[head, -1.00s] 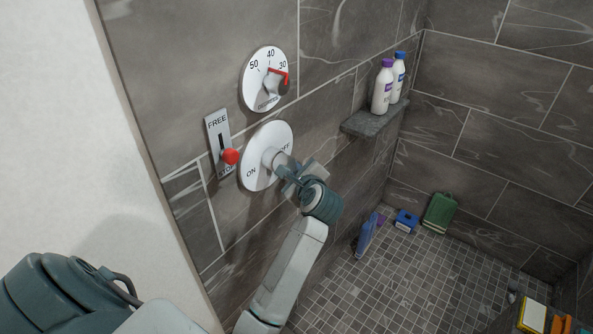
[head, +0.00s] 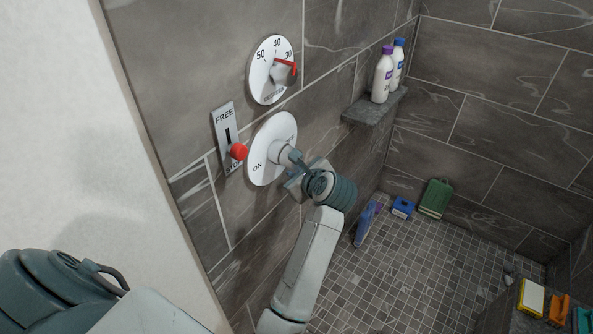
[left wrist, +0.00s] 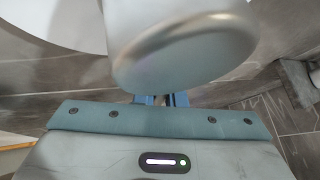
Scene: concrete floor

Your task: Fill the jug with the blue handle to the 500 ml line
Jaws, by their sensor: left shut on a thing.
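My left gripper (head: 292,163) is at the round white ON/OFF dial (head: 264,164) on the tiled wall, shut on its grey knob (head: 279,152). The gripper hides part of the dial and most of the knob's outer end. In the left wrist view a large smooth silver knob end (left wrist: 190,55) fills the top middle, just beyond the gripper's fingers (left wrist: 160,100). I cannot make out a jug with a blue handle in either view. My right gripper is not in view.
Above is a temperature dial (head: 270,72) with a red pointer. Left is a FREE/STOP slider (head: 226,135) with a red knob, low. A corner shelf (head: 375,107) holds two bottles. On the floor stand a blue item (head: 366,224), a blue box (head: 402,207) and a green container (head: 435,198).

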